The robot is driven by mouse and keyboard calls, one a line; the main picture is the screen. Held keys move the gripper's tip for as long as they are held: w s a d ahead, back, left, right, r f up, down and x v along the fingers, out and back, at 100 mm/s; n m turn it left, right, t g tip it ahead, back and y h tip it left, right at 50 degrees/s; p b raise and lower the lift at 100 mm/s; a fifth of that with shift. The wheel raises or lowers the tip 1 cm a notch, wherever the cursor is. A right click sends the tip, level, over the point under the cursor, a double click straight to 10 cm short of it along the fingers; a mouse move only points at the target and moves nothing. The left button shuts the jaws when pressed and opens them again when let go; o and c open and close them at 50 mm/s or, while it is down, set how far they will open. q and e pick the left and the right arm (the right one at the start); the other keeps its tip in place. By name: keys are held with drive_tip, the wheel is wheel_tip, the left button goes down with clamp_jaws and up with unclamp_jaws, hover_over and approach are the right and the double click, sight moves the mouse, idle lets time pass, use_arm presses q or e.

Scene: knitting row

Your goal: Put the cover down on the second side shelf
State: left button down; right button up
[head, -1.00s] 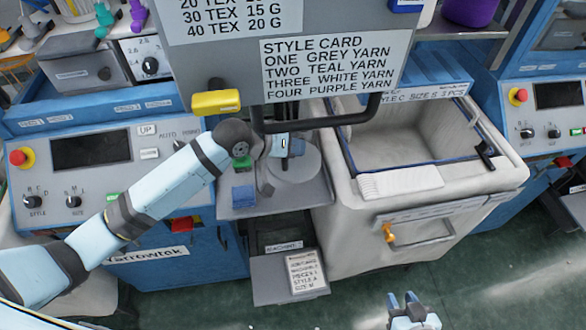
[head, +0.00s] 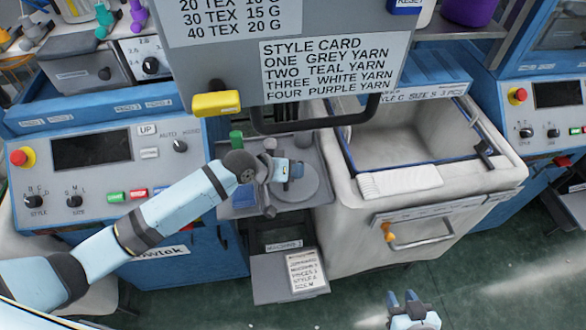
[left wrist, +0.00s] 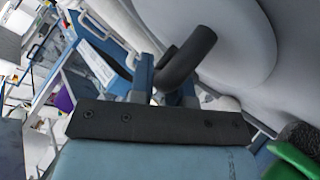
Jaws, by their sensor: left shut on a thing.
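The cover (head: 310,184) looks like a round light-grey disc. In the head view it is at the grey side shelf (head: 322,205) between the blue machine and the pale bin; I cannot tell whether it touches the shelf. My left gripper (head: 294,171) is over it. In the left wrist view the fingers (left wrist: 165,88) are shut on a dark curved handle (left wrist: 190,55), with the large pale round surface of the cover (left wrist: 215,30) behind. My right gripper (head: 403,297) is empty and apparently open, low over the floor.
A grey panel (head: 330,20) with a style card and a dark bar handle (head: 330,119) hangs close above. A blue block (head: 243,197) sits on the shelf's left. The open bin (head: 430,205) stands right. A lower shelf (head: 268,284) holds a card.

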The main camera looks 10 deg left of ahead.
use_arm(q)
drive_tip(key=c, duration=1.1)
unclamp_jaws()
drive_tip(key=v, duration=1.2)
drive_tip(key=shift+b, duration=0.35)
